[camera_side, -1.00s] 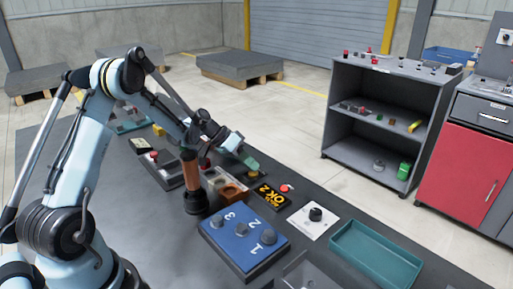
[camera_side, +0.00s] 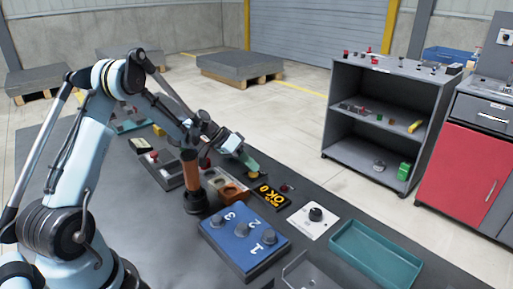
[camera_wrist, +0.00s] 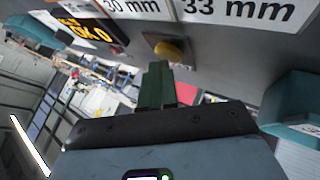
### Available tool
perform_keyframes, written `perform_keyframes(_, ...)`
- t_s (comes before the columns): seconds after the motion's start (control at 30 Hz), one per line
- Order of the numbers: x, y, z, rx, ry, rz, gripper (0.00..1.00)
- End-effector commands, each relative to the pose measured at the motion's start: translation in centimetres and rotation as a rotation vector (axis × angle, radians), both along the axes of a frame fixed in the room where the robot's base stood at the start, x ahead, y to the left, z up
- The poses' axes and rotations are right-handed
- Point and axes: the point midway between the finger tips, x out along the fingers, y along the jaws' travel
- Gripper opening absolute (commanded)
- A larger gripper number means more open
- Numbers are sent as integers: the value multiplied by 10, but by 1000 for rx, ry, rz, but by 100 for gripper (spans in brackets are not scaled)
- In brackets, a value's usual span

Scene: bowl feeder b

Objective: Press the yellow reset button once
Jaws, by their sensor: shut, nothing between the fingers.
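The yellow button (camera_wrist: 168,50) shows in the wrist view on a dark square base, just beyond my fingertips. My gripper (camera_wrist: 155,66) has green fingers, shut and empty, pointing toward the button. I cannot tell whether the tips touch it.
A small dark red lamp (camera_side: 287,188) sits right of the display. A blue block with numbered knobs (camera_side: 243,242), a white plate with a black knob (camera_side: 314,218) and a teal tray (camera_side: 375,257) are nearer. Signs reading "33 mm" (camera_wrist: 245,12) and "30 mm" stand close to the button.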

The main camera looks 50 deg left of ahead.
Motion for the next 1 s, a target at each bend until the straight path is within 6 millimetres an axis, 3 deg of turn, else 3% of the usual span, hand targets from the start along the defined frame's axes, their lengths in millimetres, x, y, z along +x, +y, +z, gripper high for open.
perform_keyframes(0.27,0,0,13,0,1,-1,0)
perform_keyframes(0.67,0,0,18,0,0,0,0)
perform_keyframes(1.0,0,0,48,0,0,0,0)
